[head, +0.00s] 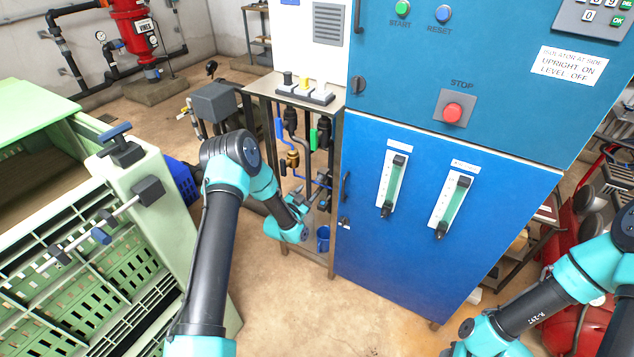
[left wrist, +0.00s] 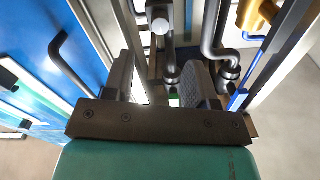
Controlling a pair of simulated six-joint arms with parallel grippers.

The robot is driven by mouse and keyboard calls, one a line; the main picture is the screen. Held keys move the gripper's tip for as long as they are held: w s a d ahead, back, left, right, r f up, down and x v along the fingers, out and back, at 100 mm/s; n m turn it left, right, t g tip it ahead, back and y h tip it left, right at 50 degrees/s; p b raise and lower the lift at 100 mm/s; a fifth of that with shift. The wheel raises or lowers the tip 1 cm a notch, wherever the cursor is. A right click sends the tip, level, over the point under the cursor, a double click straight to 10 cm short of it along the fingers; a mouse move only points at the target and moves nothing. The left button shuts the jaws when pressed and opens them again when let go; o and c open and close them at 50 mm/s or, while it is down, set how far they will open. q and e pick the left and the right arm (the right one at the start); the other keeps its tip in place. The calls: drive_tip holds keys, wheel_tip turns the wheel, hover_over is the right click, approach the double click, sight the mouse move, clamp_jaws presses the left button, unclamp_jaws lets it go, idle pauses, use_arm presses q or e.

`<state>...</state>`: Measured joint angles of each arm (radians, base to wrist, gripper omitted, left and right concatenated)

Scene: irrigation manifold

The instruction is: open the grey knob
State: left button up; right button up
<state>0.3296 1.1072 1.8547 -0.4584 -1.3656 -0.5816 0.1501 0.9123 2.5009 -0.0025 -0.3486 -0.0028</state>
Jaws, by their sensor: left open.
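My left gripper (head: 316,196) is at the front of the pipe stand, low beside the blue cabinet. In the left wrist view its two dark fingers stand apart, with an open gap between them (left wrist: 160,80). A small light grey round knob (left wrist: 160,25) shows beyond the fingertips, roughly in line with the gap, and nothing is clearly gripped. In the head view I cannot pick this knob out; my arm and gripper cover part of the pipework. My right arm enters at the lower right, but its fingers do not show.
Blue and black pipes with a brass fitting (head: 292,159) run inside the stand. A blue cup (head: 323,239) is low in it. The blue cabinet (head: 400,250) closes off the right side. A green crate frame (head: 165,210) stands at left. The floor in front is clear.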

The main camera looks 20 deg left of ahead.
sight(318, 180)
use_arm(q)
drive_tip(key=w, duration=0.5)
drive_tip(key=w+d, duration=0.1)
drive_tip(key=w, duration=0.2)
drive_tip(key=shift+w, duration=0.25)
drive_tip(key=c, duration=0.9)
